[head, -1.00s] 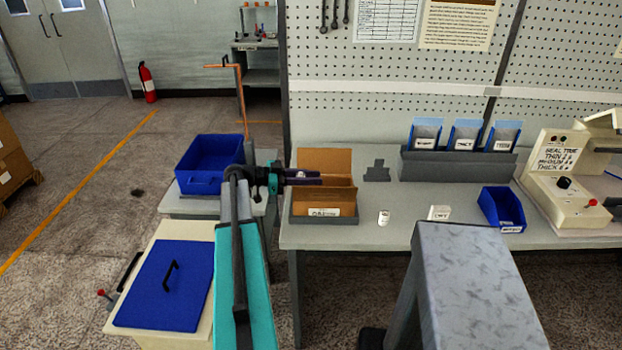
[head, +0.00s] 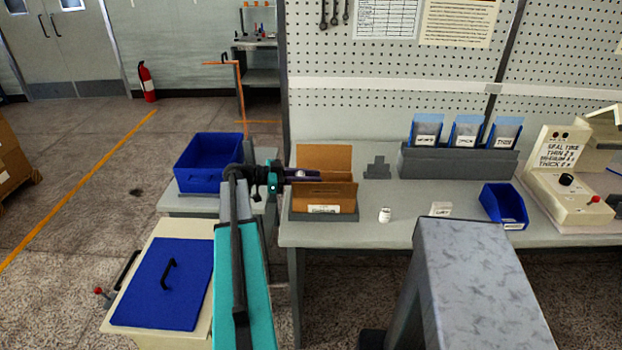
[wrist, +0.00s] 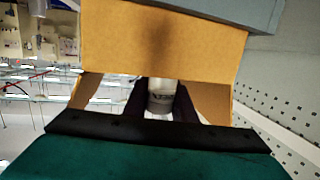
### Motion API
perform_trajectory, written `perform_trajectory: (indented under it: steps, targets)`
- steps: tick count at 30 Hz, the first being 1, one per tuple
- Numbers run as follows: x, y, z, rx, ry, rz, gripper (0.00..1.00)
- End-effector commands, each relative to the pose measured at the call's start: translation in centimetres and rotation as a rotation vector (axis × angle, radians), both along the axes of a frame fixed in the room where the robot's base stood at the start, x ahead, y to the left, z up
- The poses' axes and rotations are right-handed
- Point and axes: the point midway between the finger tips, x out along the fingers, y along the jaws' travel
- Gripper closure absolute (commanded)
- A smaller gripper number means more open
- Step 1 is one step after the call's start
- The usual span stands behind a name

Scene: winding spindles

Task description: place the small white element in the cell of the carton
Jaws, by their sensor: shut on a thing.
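The open brown carton stands in a grey holder (head: 350,217) at the left end of the bench; its raised back flap (head: 323,157) and front panel (head: 330,197) show. My gripper (head: 312,175) reaches in from the left, its dark fingers level with the carton's opening between flap and panel. In the wrist view, my gripper (wrist: 160,105) is shut on a small white element (wrist: 160,92), a pale cylinder with dark marking. A brown carton panel (wrist: 165,45) fills the upper middle there. The cell under the fingers is hidden.
A white labelled container (head: 385,215) and a small white box (head: 441,209) stand right of the carton. A blue bin (head: 503,207) and a sealing machine (head: 570,190) are farther right. A blue crate (head: 208,165) is at the left. Bench between carton and blue bin is mostly clear.

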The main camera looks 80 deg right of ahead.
Motion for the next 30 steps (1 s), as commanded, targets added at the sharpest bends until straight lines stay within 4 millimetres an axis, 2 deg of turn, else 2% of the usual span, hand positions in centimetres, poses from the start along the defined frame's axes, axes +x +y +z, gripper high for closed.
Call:
perform_trajectory:
  steps: [3, 4, 7, 20, 30]
  targets:
    - [0.01, 0.00, 0.01, 0.000, 0.000, 0.000, 0.98]
    - [0.01, 0.00, 0.00, 0.000, 0.000, 0.000, 0.73]
    - [0.01, 0.00, 0.00, 0.000, 0.000, 0.000, 0.57]
    - [0.01, 0.00, 0.11, 0.000, 0.000, 0.000, 0.57]
    - [0.02, 0.00, 0.94, 0.001, 0.000, 0.000, 0.57]
